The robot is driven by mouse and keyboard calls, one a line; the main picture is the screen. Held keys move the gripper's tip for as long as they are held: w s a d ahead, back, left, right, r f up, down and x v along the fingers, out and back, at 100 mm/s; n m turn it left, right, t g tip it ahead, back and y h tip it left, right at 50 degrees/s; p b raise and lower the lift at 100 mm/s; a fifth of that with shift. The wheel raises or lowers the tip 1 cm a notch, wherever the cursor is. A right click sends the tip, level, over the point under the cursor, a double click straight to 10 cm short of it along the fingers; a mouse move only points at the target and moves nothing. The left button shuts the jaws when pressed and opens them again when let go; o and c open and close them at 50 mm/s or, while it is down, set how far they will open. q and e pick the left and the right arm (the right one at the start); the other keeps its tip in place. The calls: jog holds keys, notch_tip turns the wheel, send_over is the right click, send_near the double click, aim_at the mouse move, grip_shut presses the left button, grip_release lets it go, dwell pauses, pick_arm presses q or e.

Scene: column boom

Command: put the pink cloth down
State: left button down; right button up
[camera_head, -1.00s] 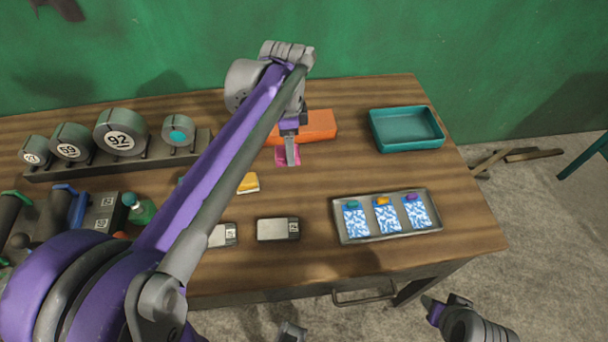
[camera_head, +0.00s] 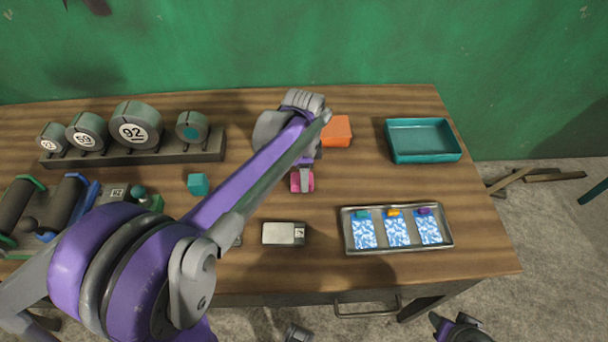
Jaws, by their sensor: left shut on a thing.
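The pink cloth (camera_head: 309,183) is a small bright pink patch on either side of my left gripper's fingers, near the middle of the wooden table. My left gripper (camera_head: 303,182) is shut on it, pointing down. The fingers and wrist hide part of the cloth, and I cannot tell whether it touches the tabletop. Part of my right arm's end (camera_head: 460,328) shows at the bottom right, off the table's front edge; its jaws cannot be made out.
An orange block (camera_head: 338,130) lies just behind the gripper. A teal tray (camera_head: 423,157) is at the back right. A metal tray (camera_head: 397,249) with patterned cards is at front right. A grey box (camera_head: 284,234) lies in front. Numbered rolls (camera_head: 135,126) stand left, near a teal cube (camera_head: 198,184).

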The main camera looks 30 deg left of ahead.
pick_arm(q)
jog(key=shift+f, duration=0.15)
jog(key=shift+c, duration=1.1)
grip_release()
jog(key=shift+r, duration=0.4)
notch_tip(320, 180, up, 12)
jog(key=p, duration=0.1)
jog(key=shift+f, duration=0.2)
